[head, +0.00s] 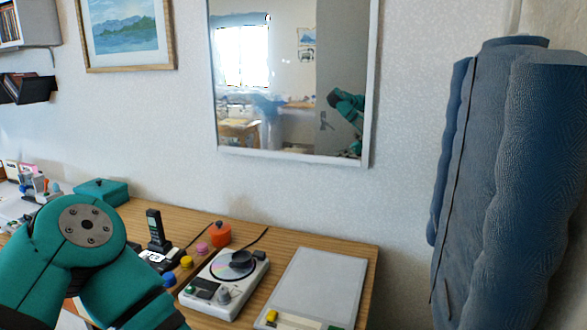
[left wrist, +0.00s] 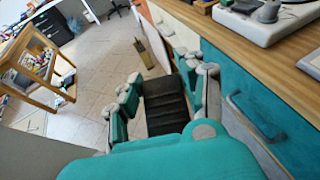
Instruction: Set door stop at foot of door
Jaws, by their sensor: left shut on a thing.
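In the left wrist view my left gripper (left wrist: 164,92) is shut on a dark, ridged block (left wrist: 166,112), which looks like the door stop. It is held between the teal and grey fingers, above the tiled floor and beside the desk's drawers. Its lower end is partly hidden by the gripper body. In the head view only my teal left arm shows, at the lower left; its gripper is out of frame. A grey door-like panel with a handle shows only as a reflection in the mirror (head: 265,85). No door foot is visible. My right gripper is not in view.
The wooden desk (head: 300,240) holds a disc player (head: 225,284), a grey flat case (head: 318,285) and a phone (head: 156,232). A teal drawer front (left wrist: 245,85) is close at right. A wooden table (left wrist: 50,65) stands left. Blue padded rolls (head: 520,180) stand right.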

